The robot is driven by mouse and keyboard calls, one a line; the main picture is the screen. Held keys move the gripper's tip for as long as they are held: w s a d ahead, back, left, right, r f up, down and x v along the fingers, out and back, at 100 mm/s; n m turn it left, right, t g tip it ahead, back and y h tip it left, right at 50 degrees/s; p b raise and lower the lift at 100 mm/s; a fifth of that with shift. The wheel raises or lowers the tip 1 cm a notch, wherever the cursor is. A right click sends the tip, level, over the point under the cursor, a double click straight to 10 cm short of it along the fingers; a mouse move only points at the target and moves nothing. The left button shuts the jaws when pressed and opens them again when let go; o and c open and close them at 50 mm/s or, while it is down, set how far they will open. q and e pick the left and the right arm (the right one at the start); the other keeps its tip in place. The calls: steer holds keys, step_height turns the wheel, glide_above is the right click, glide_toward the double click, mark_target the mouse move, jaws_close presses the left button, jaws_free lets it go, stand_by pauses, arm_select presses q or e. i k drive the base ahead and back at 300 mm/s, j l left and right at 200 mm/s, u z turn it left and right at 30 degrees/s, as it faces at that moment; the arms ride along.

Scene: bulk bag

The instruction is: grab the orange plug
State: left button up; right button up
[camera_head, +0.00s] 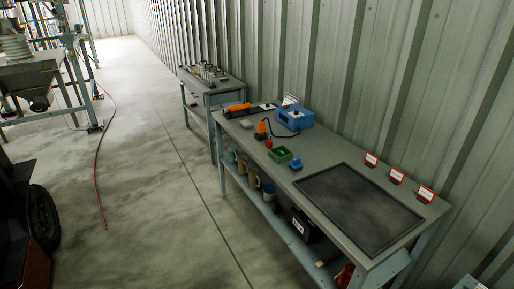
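An orange plug-like piece (261,129) stands on the grey workbench (330,165), toward its left part. A dark cable curves from near it to a blue box (294,117) behind it. A small red piece (269,142) is just in front of the orange piece. Neither of my grippers is in view.
A dark mat (358,208) covers the right part. An orange and black item (239,108) lies farther back. Open floor (170,200) lies left of the bench.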

mark_target(261, 130)
steer(key=i, duration=0.75)
steer(key=i+j+z, duration=0.1)
steer(key=i+j, duration=0.4)
steer(key=i, duration=0.2)
steer(key=i+j+z, duration=0.1)
steer(key=i+j, duration=0.45)
steer(key=i, duration=0.15)
